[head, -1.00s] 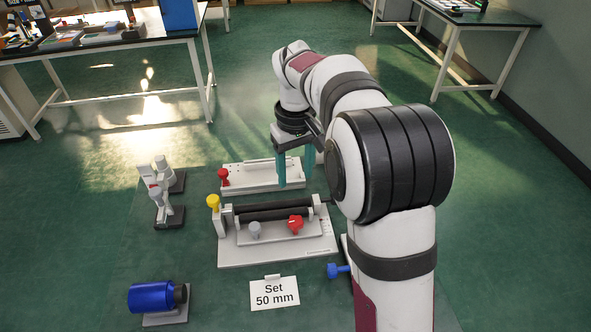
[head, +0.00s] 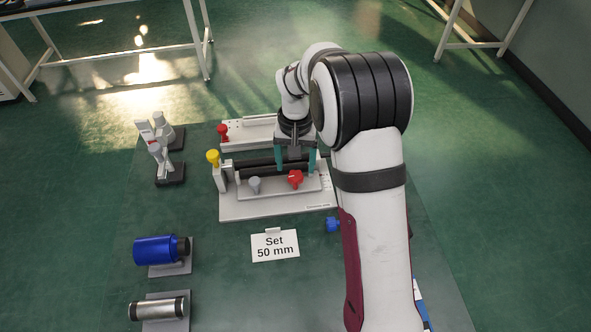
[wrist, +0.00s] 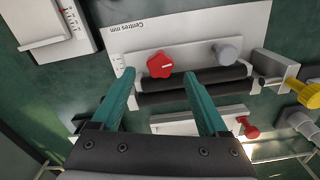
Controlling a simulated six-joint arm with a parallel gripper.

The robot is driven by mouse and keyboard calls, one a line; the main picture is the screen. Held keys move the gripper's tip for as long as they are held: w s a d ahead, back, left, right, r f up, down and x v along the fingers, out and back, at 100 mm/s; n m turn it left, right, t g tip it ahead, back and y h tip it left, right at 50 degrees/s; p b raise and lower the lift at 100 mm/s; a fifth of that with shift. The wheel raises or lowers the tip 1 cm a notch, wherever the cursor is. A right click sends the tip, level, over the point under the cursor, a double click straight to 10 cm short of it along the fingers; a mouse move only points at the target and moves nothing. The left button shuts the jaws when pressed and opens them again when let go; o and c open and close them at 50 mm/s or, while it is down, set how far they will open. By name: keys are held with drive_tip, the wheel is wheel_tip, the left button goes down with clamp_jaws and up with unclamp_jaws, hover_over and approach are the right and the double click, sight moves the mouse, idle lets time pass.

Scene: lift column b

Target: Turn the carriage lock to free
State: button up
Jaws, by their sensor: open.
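A red knob (head: 295,179) with a white pointer line sits on the pale carriage plate of the middle fixture (head: 235,211), in front of its dark rollers. It looks like the carriage lock, though no lock label is readable. It also shows in the wrist view (wrist: 160,65). A grey knob (head: 254,185) stands to its left in the head view. My gripper (head: 296,166) is open and empty over the dark rollers, just behind the red knob. In the wrist view, my gripper's teal fingertips (wrist: 158,78) are apart, with the red knob beyond them.
A yellow knob (head: 213,157) stands at the fixture's left end. Behind is another pale fixture with a red knob (head: 223,131). A blue cylinder (head: 154,250), a metal cylinder (head: 157,309) and a "Set 50 mm" card (head: 275,246) lie nearer.

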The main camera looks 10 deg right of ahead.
sight(295, 176)
drive_tip(key=shift+f, duration=1.9)
drive_tip(key=shift+c, duration=0.3)
clamp_jaws()
